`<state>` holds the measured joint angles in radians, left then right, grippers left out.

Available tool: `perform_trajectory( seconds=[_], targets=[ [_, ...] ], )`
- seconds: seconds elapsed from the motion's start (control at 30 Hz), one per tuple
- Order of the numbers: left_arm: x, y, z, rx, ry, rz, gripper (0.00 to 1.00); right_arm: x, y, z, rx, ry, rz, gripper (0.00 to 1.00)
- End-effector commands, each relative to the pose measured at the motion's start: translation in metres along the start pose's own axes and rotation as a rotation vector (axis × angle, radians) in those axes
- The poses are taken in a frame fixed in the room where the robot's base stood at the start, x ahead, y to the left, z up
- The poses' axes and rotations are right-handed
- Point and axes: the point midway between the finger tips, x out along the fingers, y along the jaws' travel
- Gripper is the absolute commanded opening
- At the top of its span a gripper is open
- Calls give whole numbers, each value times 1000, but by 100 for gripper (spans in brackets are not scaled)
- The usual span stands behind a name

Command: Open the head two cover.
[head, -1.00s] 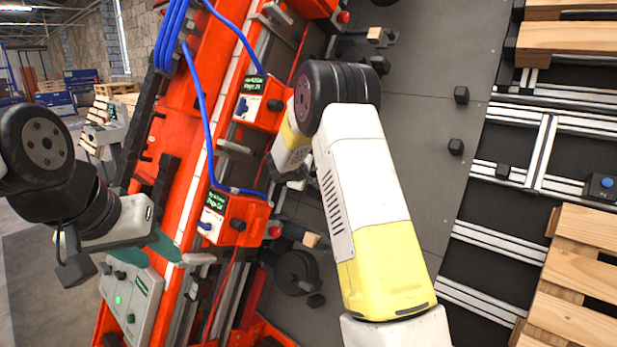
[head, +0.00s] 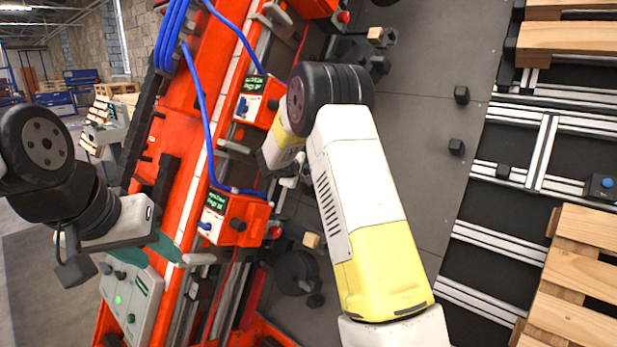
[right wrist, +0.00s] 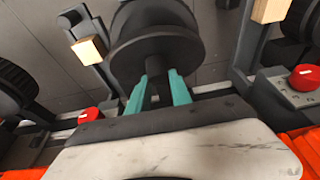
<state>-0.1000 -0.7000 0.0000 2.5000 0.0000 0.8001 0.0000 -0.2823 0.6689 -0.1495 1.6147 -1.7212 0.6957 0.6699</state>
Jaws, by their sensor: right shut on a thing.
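In the right wrist view, the teal fingertips of my right gripper (right wrist: 158,90) are shut on the dark hub (right wrist: 155,70) of a dark round part (right wrist: 165,28). I cannot tell whether this is the head two cover, as no readable label marks it. In the head view my right wrist is beside the orange gantry (head: 185,135), and its fingertips cannot be made out. My left gripper (head: 162,249) hangs at the left in front of the gantry. One teal finger shows, and its opening is unclear.
Orange boxes with small displays (head: 238,212) and blue cables (head: 203,105) line the gantry. In the right wrist view, red buttons (right wrist: 88,115) and a wooden block (right wrist: 88,50) are close by. Wooden pallets (head: 580,270) lie at the right. A grey control panel (head: 131,300) is at lower left.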

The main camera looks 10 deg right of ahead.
Motion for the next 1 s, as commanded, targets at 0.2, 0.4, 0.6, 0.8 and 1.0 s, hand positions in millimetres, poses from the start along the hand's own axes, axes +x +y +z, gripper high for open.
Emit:
perform_trajectory(
  seconds=[0.2,0.4,0.6,0.8,1.0],
  targets=[
    [0,0,0,0,0,0,39,-1,0,-3,0,5,0,0],
    [0,0,0,0,0,0,39,-3,0,-9,-1,6,1,0],
    [0,0,0,0,0,0,39,-5,0,-19,0,6,0,0],
    [0,0,0,0,0,0,39,-6,0,-25,-1,5,-1,0],
    [0,0,0,0,0,0,39,-6,-1,-25,-1,4,-1,29]
  ],
)
